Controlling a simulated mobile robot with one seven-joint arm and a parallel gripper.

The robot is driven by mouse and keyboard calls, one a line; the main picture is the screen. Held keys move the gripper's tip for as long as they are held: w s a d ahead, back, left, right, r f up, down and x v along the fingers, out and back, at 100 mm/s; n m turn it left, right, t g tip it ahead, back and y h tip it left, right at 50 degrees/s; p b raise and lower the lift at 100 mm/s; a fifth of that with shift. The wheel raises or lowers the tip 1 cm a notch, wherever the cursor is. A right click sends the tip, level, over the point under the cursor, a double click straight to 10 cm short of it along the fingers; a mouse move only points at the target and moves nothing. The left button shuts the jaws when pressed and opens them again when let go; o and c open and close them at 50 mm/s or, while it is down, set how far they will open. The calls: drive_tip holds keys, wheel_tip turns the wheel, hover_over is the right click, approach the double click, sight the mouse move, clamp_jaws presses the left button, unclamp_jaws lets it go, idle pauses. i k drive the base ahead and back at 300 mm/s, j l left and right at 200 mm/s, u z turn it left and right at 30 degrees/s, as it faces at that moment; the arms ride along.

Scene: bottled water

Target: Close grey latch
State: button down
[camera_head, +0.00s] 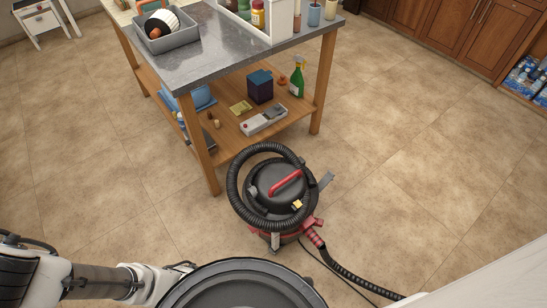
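A black and red canister vacuum (272,190) stands on the tiled floor in front of the island table. It has a coiled black hose on top and a red handle (286,182). A grey latch (326,180) sticks outward from the upper right side of the vacuum, apart from its body. A smaller light grey part (275,241) is low on the front of the vacuum; I cannot tell if it is a latch. My arm shows at the lower left, well away from the vacuum. I cannot make out my gripper's fingers.
The island table (217,57) stands behind the vacuum, with one wooden leg (203,150) close to its left. The black hose (352,272) runs along the floor to the lower right. Wooden cabinets (455,30) stand at the upper right.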

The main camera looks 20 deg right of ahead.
sight(329, 175)
drive_tip(key=k+j+z, duration=0.2)
drive_tip(key=j+z, duration=0.2)
drive_tip(key=k+j+z, duration=0.3)
drive_tip(key=z, duration=0.15)
drive_tip(key=i+l, duration=0.3)
drive_tip(key=i+l+u, duration=0.15)
drive_tip(key=i+l, duration=0.45)
drive_tip(key=l, duration=0.3)
drive_tip(key=i+l+u, duration=0.1)
drive_tip(key=i+l, duration=0.5)
drive_tip(key=l, duration=0.25)
drive_tip(key=i+l+u, duration=0.15)
drive_tip(key=l, duration=0.3)
drive_tip(key=i, duration=0.1)
